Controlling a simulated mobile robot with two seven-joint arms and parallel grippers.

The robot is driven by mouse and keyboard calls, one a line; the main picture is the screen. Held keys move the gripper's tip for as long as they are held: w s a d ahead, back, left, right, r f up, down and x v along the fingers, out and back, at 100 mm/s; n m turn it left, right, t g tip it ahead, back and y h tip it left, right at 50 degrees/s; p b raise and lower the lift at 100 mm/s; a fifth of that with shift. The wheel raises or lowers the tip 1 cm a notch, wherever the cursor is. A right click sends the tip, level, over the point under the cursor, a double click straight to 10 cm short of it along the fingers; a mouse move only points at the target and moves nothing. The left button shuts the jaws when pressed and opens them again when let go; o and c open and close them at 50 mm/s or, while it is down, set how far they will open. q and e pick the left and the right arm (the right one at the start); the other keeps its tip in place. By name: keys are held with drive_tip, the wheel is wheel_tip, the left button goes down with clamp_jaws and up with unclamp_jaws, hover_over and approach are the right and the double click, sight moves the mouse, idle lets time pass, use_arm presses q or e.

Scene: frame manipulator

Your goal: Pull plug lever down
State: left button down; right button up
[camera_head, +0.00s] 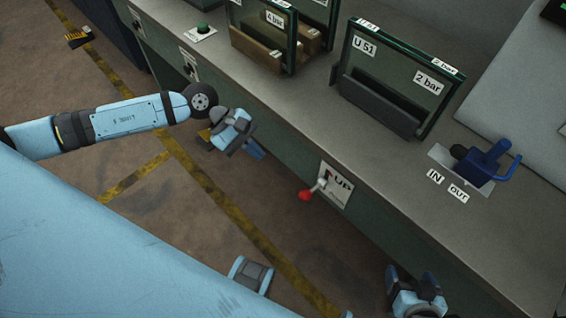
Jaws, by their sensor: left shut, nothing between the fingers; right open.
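A small lever with a red ball knob (305,195) sticks out from the front face of the bench, beside a white plate (337,185) lettered "UP". A blue lever (484,160) stands on a metal plate on the bench top, by labels "IN" and "OUT". I cannot tell from the picture alone which one is the plug lever. My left gripper (254,149) is shut and empty, in front of the bench, up and left of the red knob and apart from it. My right gripper (411,281) is open at the bottom edge, below and right of the red knob, apart from both levers.
The grey bench top (290,115) runs diagonally across the view. A framed panel (398,80) marked "U 51" and "2 bar" stands on it, with another "4 bar" frame (265,42) further back. A green button (203,28) sits near the edge.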

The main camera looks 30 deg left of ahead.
sight(301, 192)
use_arm(q)
drive_tip(key=x, duration=1.3)
drive_tip(key=shift+d+f, duration=0.2)
